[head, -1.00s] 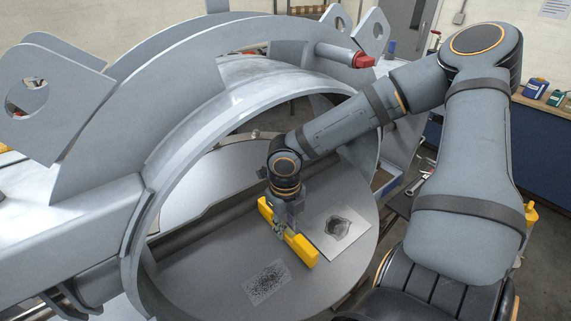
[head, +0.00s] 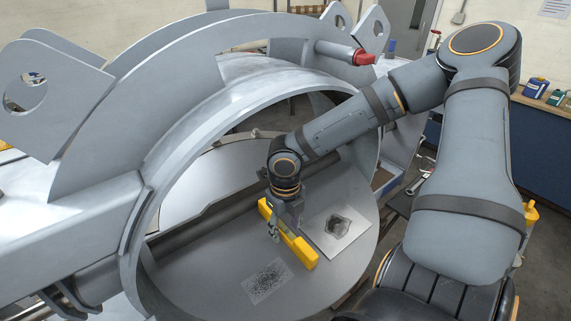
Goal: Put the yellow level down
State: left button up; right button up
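The yellow level (head: 301,250) lies on the grey round damper plate (head: 200,270) inside the large ring, running from upper left to lower right. My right gripper (head: 278,229) is over the level's middle, pointing down. Its near finger now stands out on the near side of the level, apart from it, so the gripper looks open around the level. The far finger is hidden behind the level and the gripper body. My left gripper is not in view.
The grey ring (head: 165,165) rises around the plate on the left and back. A light square plate with a dark patch (head: 337,232) lies right of the level, and a speckled patch (head: 266,281) is in front of it. A red-ended handle (head: 360,56) sticks out at the ring's upper right.

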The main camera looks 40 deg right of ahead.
notch_tip(320, 180, up, 8)
jog(key=shift+f, duration=0.25)
jog(key=shift+c, duration=0.2)
dwell(0.3)
grip_shut()
dwell(1.2)
